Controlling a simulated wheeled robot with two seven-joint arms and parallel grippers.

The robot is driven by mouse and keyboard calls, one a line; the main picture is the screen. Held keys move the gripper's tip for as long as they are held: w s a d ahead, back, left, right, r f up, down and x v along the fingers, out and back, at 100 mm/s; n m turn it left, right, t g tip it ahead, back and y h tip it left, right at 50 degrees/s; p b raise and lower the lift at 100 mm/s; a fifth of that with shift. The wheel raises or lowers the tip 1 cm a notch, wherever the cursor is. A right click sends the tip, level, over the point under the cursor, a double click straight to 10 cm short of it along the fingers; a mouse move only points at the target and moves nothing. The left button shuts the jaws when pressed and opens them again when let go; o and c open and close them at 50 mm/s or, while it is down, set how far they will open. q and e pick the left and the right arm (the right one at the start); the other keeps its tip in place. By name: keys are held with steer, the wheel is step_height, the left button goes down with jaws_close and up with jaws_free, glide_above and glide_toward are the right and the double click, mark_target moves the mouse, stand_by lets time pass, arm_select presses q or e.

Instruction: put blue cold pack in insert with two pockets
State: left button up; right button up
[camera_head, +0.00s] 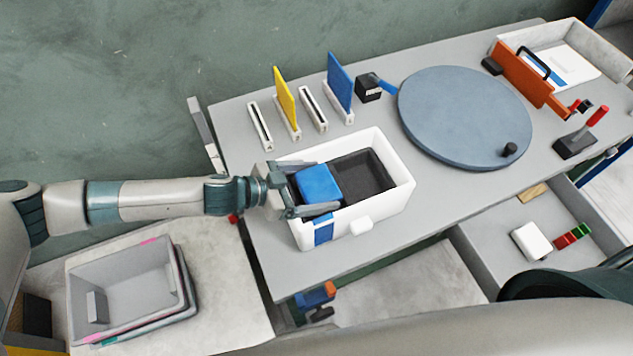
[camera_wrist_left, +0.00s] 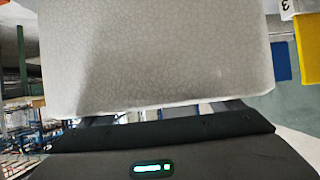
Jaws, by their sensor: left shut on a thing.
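The blue cold pack (camera_head: 319,184) is between the fingers of my left gripper (camera_head: 314,191), which is shut on it. The pack is at the left part of a white box (camera_head: 403,186), over or in the left side of the dark insert (camera_head: 366,173). The insert's right pocket looks empty. The left pocket is hidden under the pack and fingers, so I cannot tell how deep the pack sits. In the left wrist view a pale, textured surface (camera_wrist_left: 155,55) fills the middle, close to the camera. My right gripper is not in view.
A round blue-grey turntable (camera_head: 465,115) with a black knob is right of the box. Yellow (camera_head: 286,97) and blue (camera_head: 340,82) panels stand upright in slotted holders behind it. A grey bin (camera_head: 125,290) is at the lower left. The table (camera_head: 300,262) is clear in front of the box.

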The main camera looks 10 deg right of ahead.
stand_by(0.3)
arm_select(q)
steer(key=o, duration=1.2)
steer(key=shift+c, duration=0.2)
steer(key=shift+a, duration=0.1)
steer(key=shift+s+a+r, duration=0.1)
steer(key=shift+a+r, duration=0.1)
steer(key=shift+a, duration=0.35)
steer(key=b+v, duration=0.4)
steer(key=v, duration=1.2)
steer(key=shift+r, duration=0.15)
steer(key=shift+s, duration=0.1)
